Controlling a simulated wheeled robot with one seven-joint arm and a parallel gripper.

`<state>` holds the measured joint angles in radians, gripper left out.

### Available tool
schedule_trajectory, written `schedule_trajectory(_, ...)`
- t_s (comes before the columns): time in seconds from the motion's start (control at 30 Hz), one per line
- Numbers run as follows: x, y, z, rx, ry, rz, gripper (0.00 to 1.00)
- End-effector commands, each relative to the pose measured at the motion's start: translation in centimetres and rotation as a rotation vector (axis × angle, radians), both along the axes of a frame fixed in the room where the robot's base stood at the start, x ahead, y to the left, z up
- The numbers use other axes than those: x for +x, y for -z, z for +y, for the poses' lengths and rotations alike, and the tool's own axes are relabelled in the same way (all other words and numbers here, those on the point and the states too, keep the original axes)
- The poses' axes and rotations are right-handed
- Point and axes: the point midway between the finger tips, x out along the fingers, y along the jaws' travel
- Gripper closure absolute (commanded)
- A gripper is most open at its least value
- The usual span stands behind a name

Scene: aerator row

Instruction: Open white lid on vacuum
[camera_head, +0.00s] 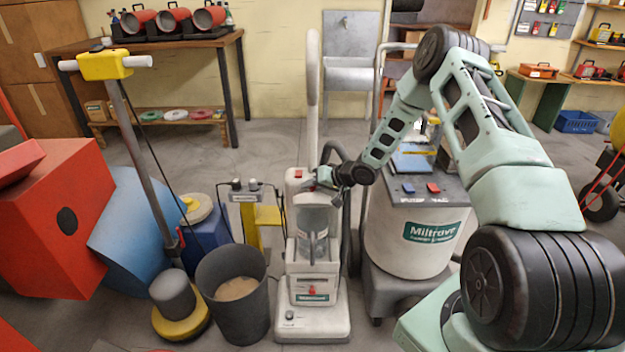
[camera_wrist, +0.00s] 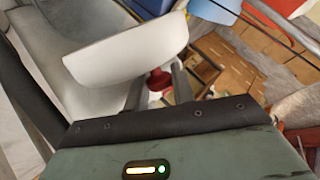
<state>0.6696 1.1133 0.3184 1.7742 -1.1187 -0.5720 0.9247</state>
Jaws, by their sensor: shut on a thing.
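The white upright vacuum (camera_head: 300,202) stands in the middle of the floor in the head view, with a clear grey canister in its front. My gripper (camera_head: 320,176) is at the top of its body, reaching in from the right. In the wrist view the white lid (camera_wrist: 125,52) is a curved panel just beyond the fingers. My gripper (camera_wrist: 159,78) is shut on a red knob (camera_wrist: 158,80) by the lid's lower edge. The fingers partly hide the knob. I cannot tell how far the lid is tilted.
A dark bin (camera_head: 233,315) stands close left of the vacuum, with a yellow-based floor polisher (camera_head: 181,320) beyond it. A white drum vacuum (camera_head: 412,245) is close on the right, under my arm.

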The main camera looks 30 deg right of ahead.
Motion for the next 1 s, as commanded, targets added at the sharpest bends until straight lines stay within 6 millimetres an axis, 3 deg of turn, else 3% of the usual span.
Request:
schedule_trajectory(0.47, -0.13, 0.15, 0.20, 0.007, -0.004, 0.014, 1.00)
schedule_trajectory(0.5, -0.14, 0.16, 0.21, 0.007, -0.004, 0.014, 0.73)
schedule_trajectory(0.57, -0.13, 0.15, 0.20, 0.007, -0.003, 0.013, 0.56)
schedule_trajectory(1.0, -0.83, -0.76, -0.42, 0.006, -0.001, 0.009, 0.56)
